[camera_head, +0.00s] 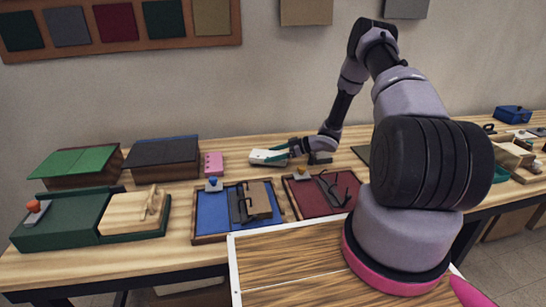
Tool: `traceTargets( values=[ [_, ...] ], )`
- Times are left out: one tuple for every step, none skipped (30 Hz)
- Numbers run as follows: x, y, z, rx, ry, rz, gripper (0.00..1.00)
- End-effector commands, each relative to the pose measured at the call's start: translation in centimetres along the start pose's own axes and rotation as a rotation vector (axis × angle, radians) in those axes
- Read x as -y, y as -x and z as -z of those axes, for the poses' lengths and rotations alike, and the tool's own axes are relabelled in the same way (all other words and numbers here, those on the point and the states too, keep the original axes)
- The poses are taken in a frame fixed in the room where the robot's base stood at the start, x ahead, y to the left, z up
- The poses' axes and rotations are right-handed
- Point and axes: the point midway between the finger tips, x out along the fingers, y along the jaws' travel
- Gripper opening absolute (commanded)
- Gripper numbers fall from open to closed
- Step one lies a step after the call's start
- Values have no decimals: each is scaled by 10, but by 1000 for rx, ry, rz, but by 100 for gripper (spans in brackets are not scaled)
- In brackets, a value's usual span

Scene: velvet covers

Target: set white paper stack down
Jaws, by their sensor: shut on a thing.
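The white paper stack (262,157) is a small pale block at the back of the wooden table, near the wall. My gripper (283,152), with teal fingers, reaches it from the right and is shut on it. The stack is at or just above the tabletop; I cannot tell whether it touches the wood. The fingers hide part of its right side.
A pink block (213,164) stands left of the stack. In front lie a blue-lined tray (212,212) and a red-lined tray (306,199) with dark items. Green (75,162) and dark (163,152) lidded boxes stand at left.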

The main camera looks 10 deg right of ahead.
Motion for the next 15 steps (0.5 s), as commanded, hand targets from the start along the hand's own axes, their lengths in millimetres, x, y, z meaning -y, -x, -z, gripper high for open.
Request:
traceTargets(
  values=[
    [0, -2, -4, -1, 0, 0, 7],
    [0, -3, -6, -1, 1, 0, 7],
    [0, -3, -6, -1, 2, 0, 7],
    [0, -3, -5, -1, 2, 0, 7],
    [0, -3, -5, -1, 2, 0, 7],
    [0, -3, -5, -1, 2, 0, 7],
    [0, -3, -5, -1, 2, 0, 7],
    [0, -3, -5, -1, 2, 0, 7],
    [0, -3, -6, -1, 1, 0, 7],
    [0, -3, -6, -1, 1, 0, 7],
    [0, -3, -7, -1, 1, 0, 7],
    [0, -4, -9, -1, 1, 0, 7],
    [0, -4, -10, -1, 0, 0, 7],
    [0, -5, -10, 0, 0, 0, 7],
    [0, -5, -12, 0, 0, 0, 7]
  ],
)
